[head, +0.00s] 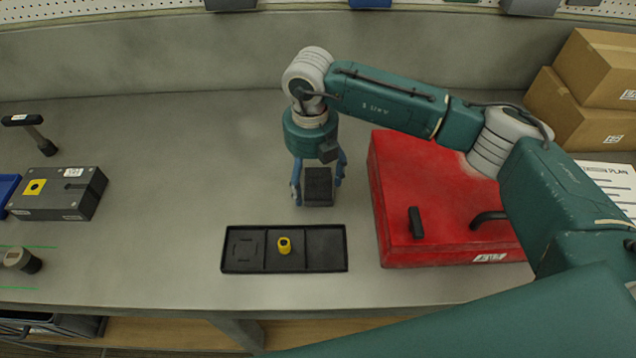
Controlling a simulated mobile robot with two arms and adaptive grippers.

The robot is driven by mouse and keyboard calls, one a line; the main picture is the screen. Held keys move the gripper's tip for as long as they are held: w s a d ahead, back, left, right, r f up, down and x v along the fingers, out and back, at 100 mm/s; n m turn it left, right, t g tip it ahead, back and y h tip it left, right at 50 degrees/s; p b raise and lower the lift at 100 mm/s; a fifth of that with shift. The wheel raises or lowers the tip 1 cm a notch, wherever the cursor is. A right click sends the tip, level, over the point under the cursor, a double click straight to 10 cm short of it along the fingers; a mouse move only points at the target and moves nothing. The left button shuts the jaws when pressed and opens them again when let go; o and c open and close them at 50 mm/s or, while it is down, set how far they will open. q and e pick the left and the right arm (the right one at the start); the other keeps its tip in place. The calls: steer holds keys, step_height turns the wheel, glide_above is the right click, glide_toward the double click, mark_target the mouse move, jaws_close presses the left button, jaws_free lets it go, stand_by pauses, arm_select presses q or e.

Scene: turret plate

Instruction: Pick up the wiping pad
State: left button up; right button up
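A dark, blocky object, which looks like the wiping pad (318,187), stands on the grey bench behind the black tray, left of the red case. My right gripper (319,190) points down over it, with one blue finger on each side. The fingers are spread, and narrow gaps seem to show between them and the pad's sides; any contact behind it is hidden. The pad seems to rest on the bench. My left gripper is not in view.
A black three-part tray (335,230) with a yellow piece (284,245) in its middle part lies in front. A red case (420,165) is close on the right. A dark grey block (60,205) stands far left; the bench between is clear. Cardboard boxes (597,65) stand back right.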

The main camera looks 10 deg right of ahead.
mark_target(312, 182)
steer(key=c, duration=0.5)
steer(key=shift+r, duration=0.1)
steer(key=shift+r, duration=0.15)
step_height(312, 182, up, 19)
steer(key=b, duration=0.4)
steer(key=shift+b, duration=0.3)
steer(key=shift+r, duration=0.3)
